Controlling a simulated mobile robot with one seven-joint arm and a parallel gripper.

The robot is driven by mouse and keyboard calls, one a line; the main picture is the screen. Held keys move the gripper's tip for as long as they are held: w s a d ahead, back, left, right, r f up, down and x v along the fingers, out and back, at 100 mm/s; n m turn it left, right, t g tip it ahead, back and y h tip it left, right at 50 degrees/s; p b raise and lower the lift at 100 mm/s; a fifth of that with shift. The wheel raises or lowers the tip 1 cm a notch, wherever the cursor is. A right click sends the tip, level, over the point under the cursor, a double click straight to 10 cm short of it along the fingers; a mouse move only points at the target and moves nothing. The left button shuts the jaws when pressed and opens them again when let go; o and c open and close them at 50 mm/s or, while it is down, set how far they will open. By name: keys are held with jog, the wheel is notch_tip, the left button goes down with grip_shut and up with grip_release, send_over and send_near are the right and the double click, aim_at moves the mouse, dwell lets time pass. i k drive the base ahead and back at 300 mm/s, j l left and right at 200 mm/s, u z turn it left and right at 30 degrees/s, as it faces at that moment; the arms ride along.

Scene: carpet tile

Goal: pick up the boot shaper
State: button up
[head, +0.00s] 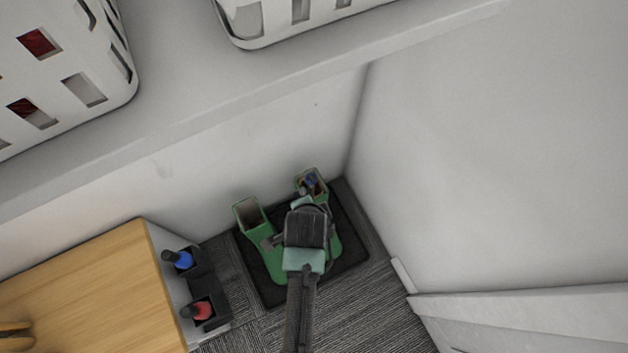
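Two green boots stand on a black mat (352,236) in the corner: a left boot (249,216) whose top is open and looks empty, and a right boot (321,177). A small blue and dark object (309,182), seemingly the boot shaper, shows in the opening of the right boot. My gripper (304,193) is over the right boot, at or very near this object. My own wrist and arm cover much of both boots. The fingertips are too small and hidden to tell whether they touch or hold the object.
White walls close in behind and to the right. A shelf (200,115) with white baskets (85,90) overhangs at the top. A wooden-topped cabinet (95,285) stands left, with a dark rack (207,287) holding blue-topped and red-topped items on its side. Carpet is bare at the front.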

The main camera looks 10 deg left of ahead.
aim_at(310, 182)
jog(key=k, duration=1)
